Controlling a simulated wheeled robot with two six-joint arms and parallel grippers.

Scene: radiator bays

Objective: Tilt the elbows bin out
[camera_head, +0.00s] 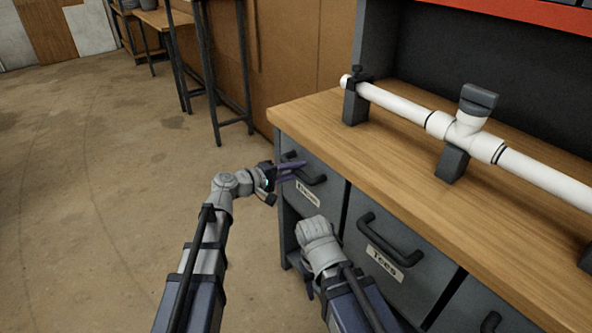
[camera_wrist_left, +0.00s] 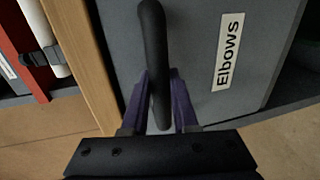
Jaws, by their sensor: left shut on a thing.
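The elbows bin (camera_head: 322,207) is a grey bin front with a white label at the left end of the row under the wooden worktop. Its front also fills much of the left wrist view (camera_wrist_left: 193,50), where the label reads "Elbows". Its black handle (camera_wrist_left: 153,45) runs between the purple fingers of my left gripper (camera_wrist_left: 160,105). In the head view my left gripper (camera_head: 290,170) is at this handle, shut on it. The bin front looks about flush with its neighbour. My right arm (camera_head: 318,243) is in front of the bins; its fingertips are hidden.
The tees bin (camera_head: 405,250) is right of the elbows bin, with another bin beyond it. On the worktop (camera_head: 310,118) a white pipe with a tee (camera_head: 465,130) rests on grey supports. Open concrete floor (camera_head: 110,190) lies to the left; stools (camera_head: 215,60) stand behind.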

